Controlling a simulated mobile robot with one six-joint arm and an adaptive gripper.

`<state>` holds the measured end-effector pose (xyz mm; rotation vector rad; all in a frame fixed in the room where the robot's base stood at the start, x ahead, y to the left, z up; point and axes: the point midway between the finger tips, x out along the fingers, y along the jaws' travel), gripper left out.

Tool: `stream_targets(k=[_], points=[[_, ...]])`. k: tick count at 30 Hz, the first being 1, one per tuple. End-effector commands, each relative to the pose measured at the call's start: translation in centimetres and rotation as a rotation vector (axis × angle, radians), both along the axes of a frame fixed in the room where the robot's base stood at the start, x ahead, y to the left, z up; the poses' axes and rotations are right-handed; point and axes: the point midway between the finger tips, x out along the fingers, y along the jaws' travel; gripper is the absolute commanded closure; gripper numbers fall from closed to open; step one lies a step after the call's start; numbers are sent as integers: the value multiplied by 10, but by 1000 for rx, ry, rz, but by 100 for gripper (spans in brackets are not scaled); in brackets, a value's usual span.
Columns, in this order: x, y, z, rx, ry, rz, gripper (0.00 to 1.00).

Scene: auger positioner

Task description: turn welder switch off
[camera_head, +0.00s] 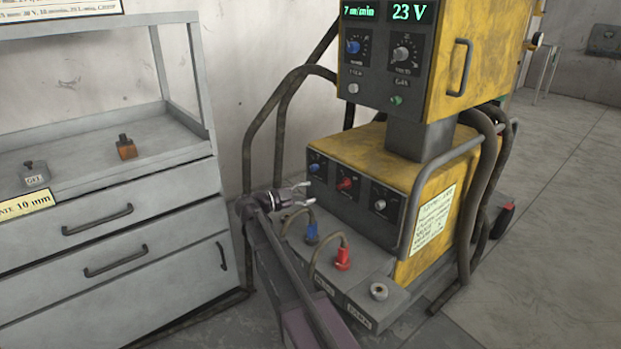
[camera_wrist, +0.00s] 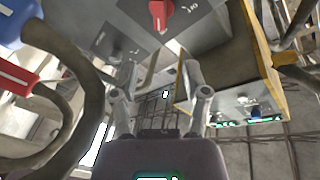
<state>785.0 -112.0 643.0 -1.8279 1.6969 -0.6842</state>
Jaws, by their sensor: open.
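The yellow welder (camera_head: 410,165) stands in the middle of the head view. Its lower dark panel carries a red rotary switch (camera_head: 345,184) between a blue knob (camera_head: 314,168) and a grey knob (camera_head: 380,205). The red switch (camera_wrist: 160,14) also shows at the top of the wrist view, beside printed lettering that seems to read OFF. My gripper (camera_head: 306,194) is open and empty, in front of the panel's left part. In the wrist view, my gripper's fingers (camera_wrist: 160,82) are spread apart, and the switch is beyond them, not between them.
A blue plug (camera_head: 311,233) and a red plug (camera_head: 343,258) with looping cables stand on the ledge below the panel. A grey drawer cabinet (camera_head: 120,250) is at the left. The yellow upper unit (camera_head: 480,60) overhangs the lower one. Thick hoses run on both sides.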

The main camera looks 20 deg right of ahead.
Motion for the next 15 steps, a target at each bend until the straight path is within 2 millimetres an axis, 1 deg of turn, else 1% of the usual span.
stream_targets(k=[1,4,6,15], points=[[0,9,0,0,0,1,41],[-1,22,0,0,0,1,41],[-7,17,8,21,37,-2,41],[-19,11,16,96,174,3,41]])
